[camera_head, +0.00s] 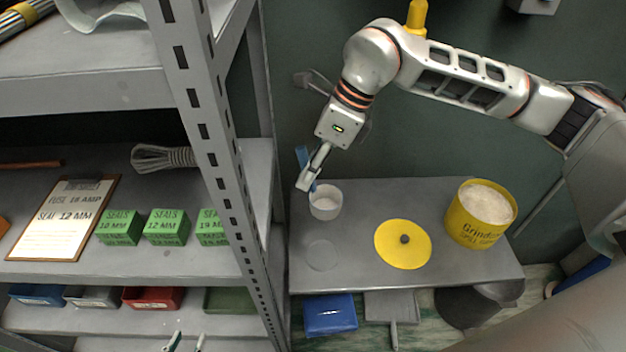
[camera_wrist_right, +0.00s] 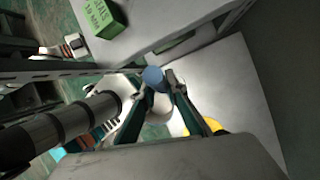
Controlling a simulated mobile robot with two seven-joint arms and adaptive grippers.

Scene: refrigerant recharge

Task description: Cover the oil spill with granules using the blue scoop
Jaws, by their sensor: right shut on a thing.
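My right gripper (camera_head: 312,172) is shut on the blue scoop (camera_head: 302,156) above the left side of the grey table. The scoop's handle stands up past the fingers, and its lower part is hidden. The handle end (camera_wrist_right: 153,77) shows between the fingertips (camera_wrist_right: 165,88) in the right wrist view. A white cup (camera_head: 325,208) with pale contents stands just below this gripper. A faint round patch (camera_head: 322,255) lies in front of the cup; I cannot tell whether it is the oil spill. A yellow bucket (camera_head: 470,232) holds pale granules (camera_head: 486,200). My left gripper's fingertips (camera_head: 185,343) are apart at the bottom edge.
A yellow lid (camera_head: 403,244) with a dark knob lies mid-table. A metal shelf post (camera_head: 205,150) rises left of the table. Green seal boxes (camera_head: 166,227) and a clipboard (camera_head: 65,220) are on the shelf. A blue box (camera_head: 330,315) and grey dustpan (camera_head: 391,306) are below the table.

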